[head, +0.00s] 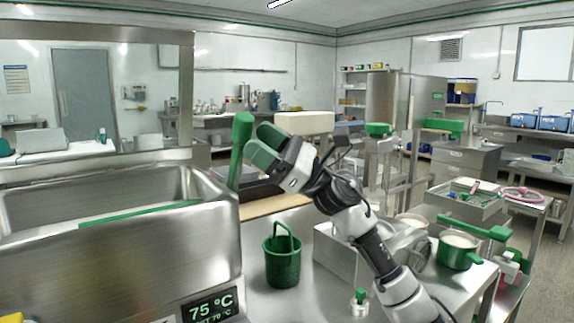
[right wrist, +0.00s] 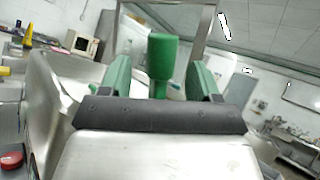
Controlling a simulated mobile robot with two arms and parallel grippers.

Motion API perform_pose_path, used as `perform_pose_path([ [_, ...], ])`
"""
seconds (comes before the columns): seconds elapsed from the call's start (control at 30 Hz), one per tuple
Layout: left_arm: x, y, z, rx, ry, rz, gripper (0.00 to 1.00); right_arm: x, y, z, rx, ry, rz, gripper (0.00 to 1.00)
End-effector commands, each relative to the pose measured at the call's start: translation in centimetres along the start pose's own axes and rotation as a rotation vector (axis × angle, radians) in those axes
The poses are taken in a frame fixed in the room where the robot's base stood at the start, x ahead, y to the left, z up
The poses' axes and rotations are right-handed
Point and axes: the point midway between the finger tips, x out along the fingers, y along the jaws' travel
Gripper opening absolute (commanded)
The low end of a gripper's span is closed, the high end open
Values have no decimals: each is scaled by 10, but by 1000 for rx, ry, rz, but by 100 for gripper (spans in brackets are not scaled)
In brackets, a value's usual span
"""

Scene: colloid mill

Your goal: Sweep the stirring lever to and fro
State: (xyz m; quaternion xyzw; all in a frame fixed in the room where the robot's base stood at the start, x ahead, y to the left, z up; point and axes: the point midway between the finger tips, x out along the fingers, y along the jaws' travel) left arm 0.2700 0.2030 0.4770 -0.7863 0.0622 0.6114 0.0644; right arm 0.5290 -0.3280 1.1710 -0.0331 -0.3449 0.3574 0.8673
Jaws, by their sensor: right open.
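The stirring lever (head: 241,150) is a green, roughly upright handle at the right end of the steel vat (head: 120,255). It leans slightly, and its top is a thicker knob. In the right wrist view the lever's green head (right wrist: 162,58) stands between my two green fingers, with a gap on either side. My right gripper (head: 262,148) is open just to the right of the lever in the head view. It also shows in the right wrist view (right wrist: 162,80). The lever's lower end is hidden. My left gripper is not in view.
A long green bar (head: 140,214) lies across the vat's inside. A green bucket (head: 283,262) stands on the steel bench right of the vat. A green pot (head: 458,250) stands farther right. A display (head: 209,307) on the vat's front reads 75 °C.

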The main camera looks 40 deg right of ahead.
Motion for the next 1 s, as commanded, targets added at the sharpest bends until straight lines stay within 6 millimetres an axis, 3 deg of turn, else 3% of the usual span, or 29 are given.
perform_pose_path([
  [0.2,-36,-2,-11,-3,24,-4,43,-40,1,-3,0,3,0,62],
  [0.4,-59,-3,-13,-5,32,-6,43,-62,1,-2,0,2,2,62],
  [0.83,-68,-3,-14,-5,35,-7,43,-68,1,0,0,1,3,62],
  [1.0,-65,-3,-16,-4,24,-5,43,-55,3,4,3,32,12,62],
])
